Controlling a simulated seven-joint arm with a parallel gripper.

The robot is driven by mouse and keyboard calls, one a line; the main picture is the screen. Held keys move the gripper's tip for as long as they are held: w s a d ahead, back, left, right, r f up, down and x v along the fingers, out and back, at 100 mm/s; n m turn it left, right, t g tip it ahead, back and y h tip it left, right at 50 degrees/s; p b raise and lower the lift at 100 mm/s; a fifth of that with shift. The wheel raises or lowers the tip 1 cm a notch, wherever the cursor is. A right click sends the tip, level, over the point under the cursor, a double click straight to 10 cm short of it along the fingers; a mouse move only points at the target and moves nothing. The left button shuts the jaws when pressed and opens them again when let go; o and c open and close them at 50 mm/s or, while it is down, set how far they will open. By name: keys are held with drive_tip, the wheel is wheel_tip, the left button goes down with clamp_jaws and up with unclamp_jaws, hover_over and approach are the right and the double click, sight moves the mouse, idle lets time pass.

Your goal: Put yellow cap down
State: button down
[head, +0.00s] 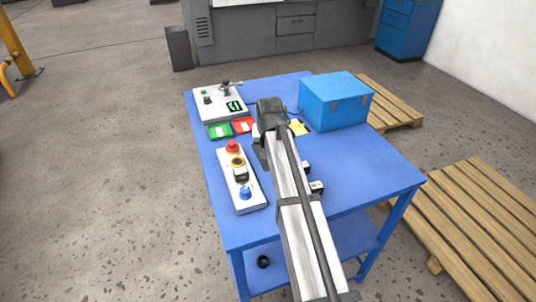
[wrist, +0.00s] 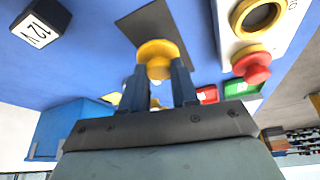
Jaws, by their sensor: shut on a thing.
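The yellow cap (wrist: 157,52) is between the two fingertips of my gripper (wrist: 158,75) in the wrist view, and the fingers are shut on it. A dark flat square (wrist: 135,27) shows on the table behind the cap. I cannot tell whether the cap touches it. In the head view my arm hides the cap and the fingertips. The white panel (head: 256,198) stands left of my arm, with a red knob (head: 232,146), a yellow ring (head: 237,162) with a dark centre and a blue knob (head: 245,193). The yellow ring also shows in the wrist view (wrist: 239,18).
A green tray (head: 220,131) and a red tray (head: 243,125) lie beyond the panel. A white control box (head: 215,100) stands at the back left, a blue box (head: 335,102) at the back right. Small blocks (head: 317,187) stand right of my arm. The table's right part (head: 365,170) is clear.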

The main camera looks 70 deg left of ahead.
drive_tip(key=shift+f, duration=1.8)
drive_tip(key=c, duration=0.7)
unclamp_jaws()
drive_tip(key=shift+o, duration=0.2)
drive_tip(key=v, duration=1.2)
